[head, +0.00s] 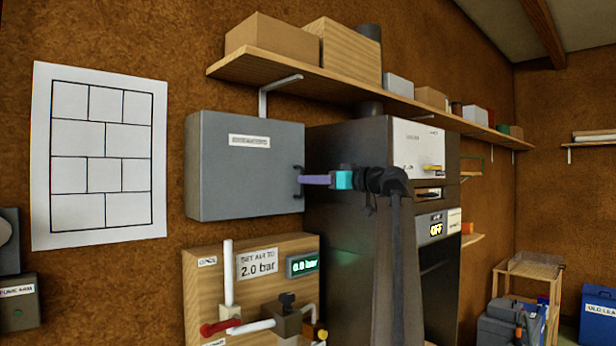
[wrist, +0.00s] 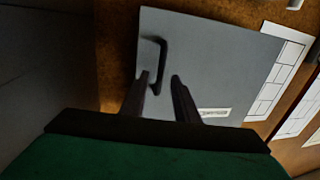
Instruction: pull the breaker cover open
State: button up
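The breaker cover (head: 245,165) is the grey front of a box on the brown wall, with a small white label near its top. It looks closed. Its black bar handle (head: 299,182) is at the right edge. My gripper (head: 306,180) reaches in from the right, its tips close to the handle. In the wrist view the cover (wrist: 215,60) fills the upper middle, and the handle (wrist: 163,60) extends down between my two dark fingers (wrist: 159,78), nearer the left one. The fingers are apart; I cannot tell whether either touches the handle.
A wooden shelf (head: 290,72) with boxes runs above the cover. A dark cabinet (head: 345,150) stands right behind my arm. An air board (head: 208,272) with valves and a gauge sits below. A paper chart (head: 100,155) hangs left; the wall between is bare.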

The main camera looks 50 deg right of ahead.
jog(key=shift+w+a, duration=0.1)
jog(key=shift+w, duration=0.85)
grip_shut()
jog(key=shift+s+a, duration=0.1)
